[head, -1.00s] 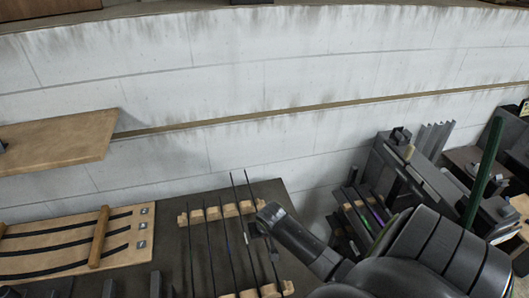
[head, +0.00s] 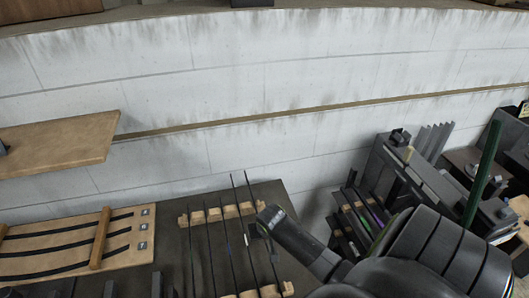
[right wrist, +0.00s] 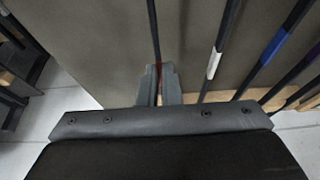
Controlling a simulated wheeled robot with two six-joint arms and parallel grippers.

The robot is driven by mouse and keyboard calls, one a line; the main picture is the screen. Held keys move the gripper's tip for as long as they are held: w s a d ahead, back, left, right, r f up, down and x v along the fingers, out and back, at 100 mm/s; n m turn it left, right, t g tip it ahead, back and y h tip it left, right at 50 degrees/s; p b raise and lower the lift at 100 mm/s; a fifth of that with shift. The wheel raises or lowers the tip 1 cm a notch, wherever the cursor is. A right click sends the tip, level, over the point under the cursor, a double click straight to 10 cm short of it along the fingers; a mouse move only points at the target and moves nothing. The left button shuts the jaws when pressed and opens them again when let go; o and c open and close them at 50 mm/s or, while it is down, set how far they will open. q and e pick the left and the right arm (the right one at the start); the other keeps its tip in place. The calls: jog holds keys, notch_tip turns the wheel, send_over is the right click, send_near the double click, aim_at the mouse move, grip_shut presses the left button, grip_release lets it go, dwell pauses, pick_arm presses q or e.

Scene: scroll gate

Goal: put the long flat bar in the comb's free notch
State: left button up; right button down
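The comb is a pair of notched wooden strips on a dark table; its far strip (head: 214,214) and near strip (head: 286,289) show in the head view. Several thin dark bars lie across it, including one with a white mark (right wrist: 213,64) and one with a blue mark (right wrist: 274,46). My right gripper (head: 255,231) is over the comb's right side. In the right wrist view its fingers (right wrist: 159,85) are closed around a long dark bar (right wrist: 153,28), apart from the others. Which notch is free I cannot tell. My left gripper is out of view.
A wooden board (head: 75,245) with dark strips and crossbars lies at the left. A wooden shelf (head: 60,143) juts out above it. A grey rack with more bars (head: 355,215) stands at the right, beyond a gap. A pale wall (head: 250,90) is behind.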

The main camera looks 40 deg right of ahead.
jog(key=shift+f, duration=0.2)
dwell(0.5)
jog(key=c, duration=1.5)
grip_release()
jog(key=shift+c, duration=0.2)
jog(key=b+v, duration=0.1)
jog(key=v, duration=1.6)
jog(key=shift+r, duration=0.15)
jog(key=shift+s, duration=0.15)
